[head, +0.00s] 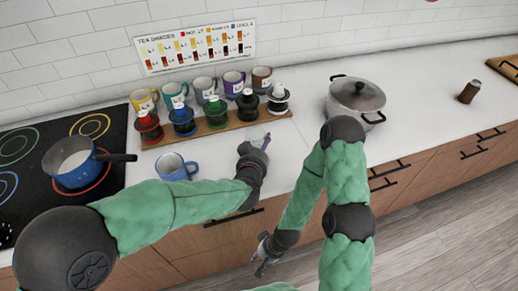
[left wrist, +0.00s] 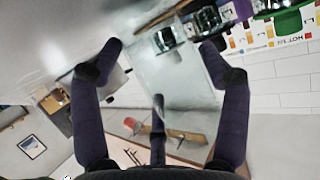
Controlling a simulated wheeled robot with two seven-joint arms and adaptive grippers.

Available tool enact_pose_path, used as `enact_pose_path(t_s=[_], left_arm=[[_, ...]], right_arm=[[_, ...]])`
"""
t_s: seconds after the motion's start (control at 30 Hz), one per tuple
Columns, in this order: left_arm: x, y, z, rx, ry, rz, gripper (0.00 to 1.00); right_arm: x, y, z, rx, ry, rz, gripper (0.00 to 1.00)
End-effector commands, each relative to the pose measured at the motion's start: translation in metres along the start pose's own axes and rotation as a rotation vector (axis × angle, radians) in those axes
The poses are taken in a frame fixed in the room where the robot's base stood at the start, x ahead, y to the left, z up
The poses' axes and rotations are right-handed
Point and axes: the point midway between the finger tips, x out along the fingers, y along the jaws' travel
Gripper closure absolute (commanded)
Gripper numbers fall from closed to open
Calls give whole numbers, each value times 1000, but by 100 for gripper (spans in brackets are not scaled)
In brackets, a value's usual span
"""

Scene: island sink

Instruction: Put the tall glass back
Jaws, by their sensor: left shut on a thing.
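My left gripper (head: 255,146) is over the counter, in front of the wooden rack. It is shut on the tall glass, which is clear and faint in the head view (head: 259,131). In the left wrist view the glass (left wrist: 178,75) shows as a see-through shape between the two dark fingers (left wrist: 160,62). Whether its base touches the counter cannot be told. My right gripper (head: 264,256) is low, in front of the counter's edge, with its fingers apart and nothing seen between them.
A wooden rack (head: 232,126) holds several coloured drippers, with several mugs behind it. A blue mug (head: 176,168) stands left of my left gripper. A blue saucepan (head: 75,164) is on the hob, and a lidded pot (head: 356,98) stands right. Counter right of the pot is mostly free.

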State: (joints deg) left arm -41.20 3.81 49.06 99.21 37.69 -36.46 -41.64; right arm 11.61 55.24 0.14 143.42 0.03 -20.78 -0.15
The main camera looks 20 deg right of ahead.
Motion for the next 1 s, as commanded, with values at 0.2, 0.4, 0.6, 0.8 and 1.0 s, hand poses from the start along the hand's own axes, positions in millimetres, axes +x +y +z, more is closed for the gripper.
enact_pose_path(t_s=[0.2,0.4,0.6,0.8,1.0], left_arm=[[1,0,1,0,1,0,64],[1,0,2,0,0,0,1],[1,0,2,0,0,0,1],[-3,0,-2,1,0,1,1],[-34,0,-4,1,1,2,1]], right_arm=[[1,0,0,0,1,0,60],[1,0,0,0,1,0,60],[1,0,0,0,1,0,60],[-3,-1,0,0,0,0,60],[-15,-5,0,0,0,0,60]])
